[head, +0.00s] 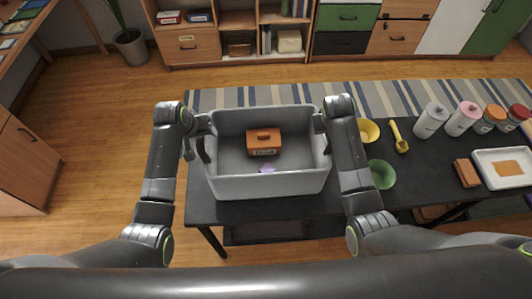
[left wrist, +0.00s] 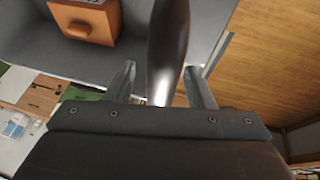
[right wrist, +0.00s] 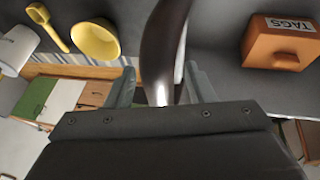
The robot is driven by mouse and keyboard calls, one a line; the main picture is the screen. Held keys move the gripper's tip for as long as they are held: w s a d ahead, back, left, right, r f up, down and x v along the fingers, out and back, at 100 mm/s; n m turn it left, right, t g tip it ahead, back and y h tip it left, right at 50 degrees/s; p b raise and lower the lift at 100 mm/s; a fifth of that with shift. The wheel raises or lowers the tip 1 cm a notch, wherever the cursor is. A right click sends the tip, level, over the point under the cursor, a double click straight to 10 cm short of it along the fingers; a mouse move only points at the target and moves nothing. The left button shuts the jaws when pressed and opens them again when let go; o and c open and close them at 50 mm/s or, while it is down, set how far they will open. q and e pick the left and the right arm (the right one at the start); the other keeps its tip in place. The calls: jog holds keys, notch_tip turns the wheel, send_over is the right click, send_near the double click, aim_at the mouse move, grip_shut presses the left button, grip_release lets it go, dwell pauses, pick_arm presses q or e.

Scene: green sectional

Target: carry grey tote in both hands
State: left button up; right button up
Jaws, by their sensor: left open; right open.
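The grey tote (head: 262,186) stands upright on the black table. The tote also shows in the left wrist view (left wrist: 205,22), and the orange box shows in the right wrist view (right wrist: 281,44).
Right of the tote on the black table (head: 412,172) are a yellow bowl (head: 369,131), a green bowl (head: 382,174), a yellow scoop (head: 399,137), several bottles and jars, a brown block (head: 467,173) and a white tray (head: 482,157). Wood floor (head: 100,130) is clear to the left.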

pick_arm(q)
jog(key=shift+w+f, duration=0.1)
jog(key=shift+f, duration=0.2)
pick_arm(e)
jog(key=shift+w+f, duration=0.1)
jog(key=shift+f, duration=0.2)
pick_arm(q)
grip_shut()
pick_arm(e)
grip_shut()
pick_arm(q)
jog(key=shift+r, duration=0.1)
pick_arm(e)
jog(key=shift+r, duration=0.1)
